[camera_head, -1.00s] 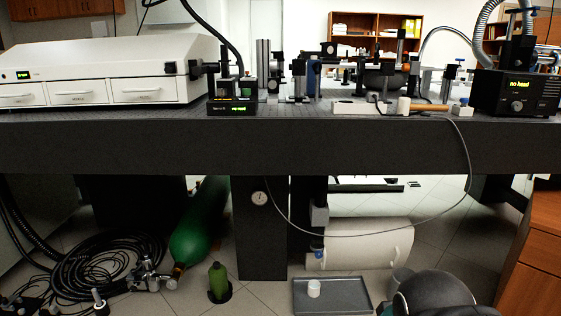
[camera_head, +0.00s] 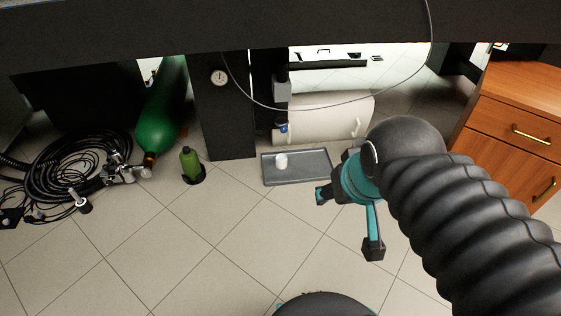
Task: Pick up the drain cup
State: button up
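A small white cup, which looks like the drain cup (camera_head: 281,161), stands in a shallow grey tray (camera_head: 310,178) on the tiled floor, near the tray's back left. My gripper (camera_head: 347,222) hangs in front and to the right of the tray, with its two dark-tipped teal fingers spread wide apart. Nothing is between the fingers. The gripper is clear of the cup in the picture. My arm covers the floor to the right of the tray.
A white cylindrical tank (camera_head: 325,115) lies behind the tray, under the dark table (camera_head: 300,25). A table leg (camera_head: 226,120), a green bottle (camera_head: 190,162), a green cylinder (camera_head: 163,115) and coiled black hoses (camera_head: 75,165) are to the left. Wooden drawers (camera_head: 518,130) stand right. The front floor is open.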

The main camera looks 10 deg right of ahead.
aim_at(282, 159)
jog(key=z, duration=0.8)
jog(key=k, duration=0.6)
jog(key=z, duration=0.2)
jog(key=i, duration=0.85)
jog(key=u, duration=0.45)
jog(key=i, duration=0.8)
jog(key=u, duration=1.35)
jog(key=i, duration=0.4)
jog(key=u, duration=0.3)
